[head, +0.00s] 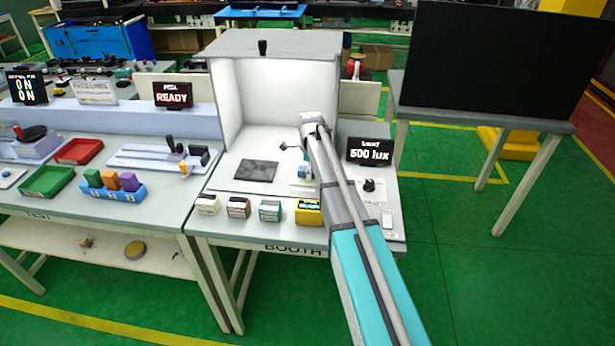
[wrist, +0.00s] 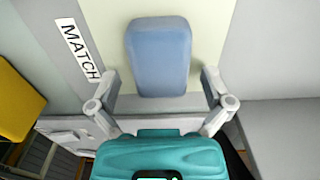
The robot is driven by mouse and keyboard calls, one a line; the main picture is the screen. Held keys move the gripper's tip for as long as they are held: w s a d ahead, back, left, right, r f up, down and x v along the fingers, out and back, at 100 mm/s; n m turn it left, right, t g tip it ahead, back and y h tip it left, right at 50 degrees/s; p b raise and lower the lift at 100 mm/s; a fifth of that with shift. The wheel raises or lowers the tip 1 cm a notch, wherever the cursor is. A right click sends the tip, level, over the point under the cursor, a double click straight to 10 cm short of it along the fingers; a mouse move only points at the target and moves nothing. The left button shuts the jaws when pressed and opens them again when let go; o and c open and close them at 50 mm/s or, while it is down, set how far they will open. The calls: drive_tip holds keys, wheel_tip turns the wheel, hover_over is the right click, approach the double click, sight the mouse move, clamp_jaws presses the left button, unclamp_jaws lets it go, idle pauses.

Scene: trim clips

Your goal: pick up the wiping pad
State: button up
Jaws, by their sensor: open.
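The wiping pad is a blue rounded block (wrist: 159,60) lying on a pale panel in the upper middle of the wrist view. In the head view only a small blue part of it (head: 304,172) shows beside my arm. My gripper (wrist: 160,85) is open, with one finger on each side of the pad's near end. I cannot tell whether the fingers touch it. In the head view my gripper is mostly hidden behind my own arm, inside the white booth (head: 285,95).
A dark square plate (head: 257,171) lies left of the pad. Several small boxes, including a yellow one (head: 308,213), line the booth's front edge. A "500 lux" display (head: 368,151) and a black knob (head: 369,185) stand to the right. A "MATCH" label (wrist: 78,48) is left of the pad.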

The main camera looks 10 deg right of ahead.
drive_tip(key=shift+f, duration=0.1)
idle(0.6)
drive_tip(key=c, duration=1)
